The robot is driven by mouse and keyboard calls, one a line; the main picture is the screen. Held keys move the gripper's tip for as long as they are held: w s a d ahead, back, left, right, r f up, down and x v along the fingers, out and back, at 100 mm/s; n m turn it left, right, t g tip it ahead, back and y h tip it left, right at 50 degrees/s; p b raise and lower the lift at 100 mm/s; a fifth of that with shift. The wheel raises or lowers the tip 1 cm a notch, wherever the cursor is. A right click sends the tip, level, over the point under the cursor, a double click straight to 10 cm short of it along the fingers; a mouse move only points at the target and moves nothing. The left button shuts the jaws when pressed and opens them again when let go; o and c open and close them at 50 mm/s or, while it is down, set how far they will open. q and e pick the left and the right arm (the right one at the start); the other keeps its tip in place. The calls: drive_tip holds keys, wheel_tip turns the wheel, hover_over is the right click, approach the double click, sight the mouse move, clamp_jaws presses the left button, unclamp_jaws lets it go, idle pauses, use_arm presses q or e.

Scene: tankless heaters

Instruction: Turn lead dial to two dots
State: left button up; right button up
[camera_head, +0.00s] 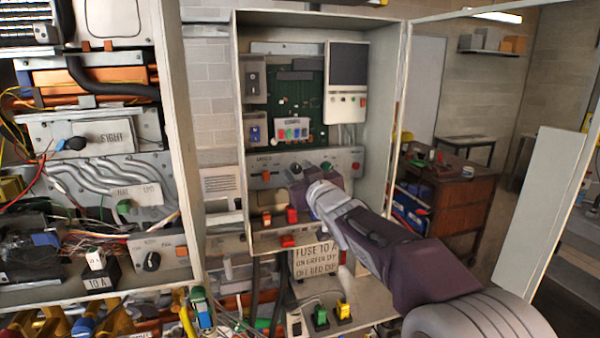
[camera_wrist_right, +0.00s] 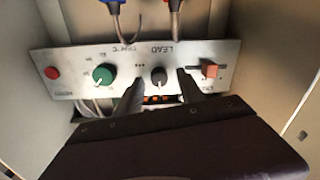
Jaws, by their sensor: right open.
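The lead dial (camera_wrist_right: 158,77) is a small dark knob on a pale panel (camera_wrist_right: 215,52) labelled LEAD, which appears upside down in the right wrist view. Small dark dots show on the panel just left of the dial. My right gripper (camera_wrist_right: 160,80) is open, with one finger on each side of the dial. I cannot tell whether the fingers touch it. In the head view my right gripper (camera_head: 310,182) is in front of the panel inside the open cabinet and hides much of the dial. My left gripper is not in view.
A green dial (camera_wrist_right: 103,74), a red button (camera_wrist_right: 52,73) and an orange switch (camera_wrist_right: 209,70) share the panel. Cabinet walls flank the arm. The open cabinet door (camera_head: 540,215) stands at the right. A second cabinet with wiring and a dark knob (camera_head: 151,261) is at the left.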

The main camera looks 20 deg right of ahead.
drive_tip(key=shift+w, duration=0.15)
drive_tip(key=shift+w+d+f, duration=0.1)
drive_tip(key=c, duration=0.4)
clamp_jaws()
